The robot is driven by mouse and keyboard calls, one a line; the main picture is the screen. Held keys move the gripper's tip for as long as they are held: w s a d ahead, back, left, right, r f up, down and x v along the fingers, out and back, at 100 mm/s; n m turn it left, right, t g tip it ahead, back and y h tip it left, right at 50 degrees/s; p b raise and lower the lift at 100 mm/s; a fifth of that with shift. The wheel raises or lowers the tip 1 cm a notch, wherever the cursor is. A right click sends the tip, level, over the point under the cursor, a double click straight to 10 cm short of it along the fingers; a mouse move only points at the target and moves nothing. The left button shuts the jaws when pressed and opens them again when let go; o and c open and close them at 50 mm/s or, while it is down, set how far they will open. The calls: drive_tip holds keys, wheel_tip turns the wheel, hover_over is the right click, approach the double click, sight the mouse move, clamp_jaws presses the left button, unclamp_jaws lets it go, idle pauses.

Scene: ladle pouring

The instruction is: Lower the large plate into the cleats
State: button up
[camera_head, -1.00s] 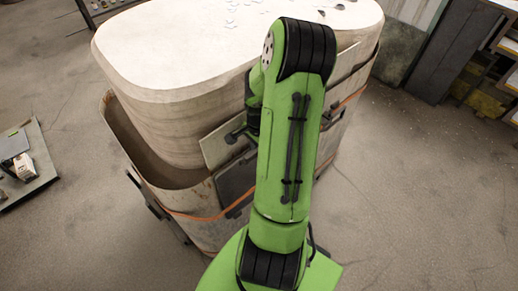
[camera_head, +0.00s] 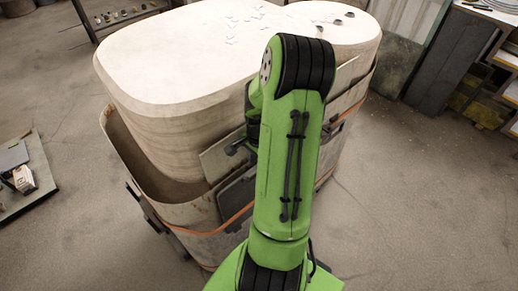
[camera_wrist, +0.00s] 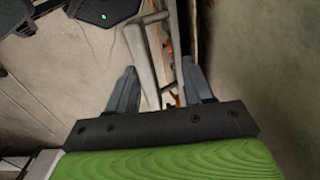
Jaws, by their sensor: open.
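The large plate (camera_head: 218,160) appears to be the pale, flat panel standing tilted at the near side of the big mould, partly hidden behind my arm. A dark panel (camera_head: 236,192) is just below it. I cannot make out the cleats clearly.
The pale rounded block (camera_head: 180,75) stands inside an open-topped casing (camera_head: 185,208) with an orange strap (camera_head: 222,226). A low platform with small items (camera_head: 28,180) is at left. A dark cabinet (camera_head: 440,65) stands at right. Floor at right (camera_head: 420,200) is clear.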

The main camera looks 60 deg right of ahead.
wheel_tip(320, 180, up, 15)
drive_tip(key=p, duration=0.2)
drive_tip(key=shift+f, duration=0.2)
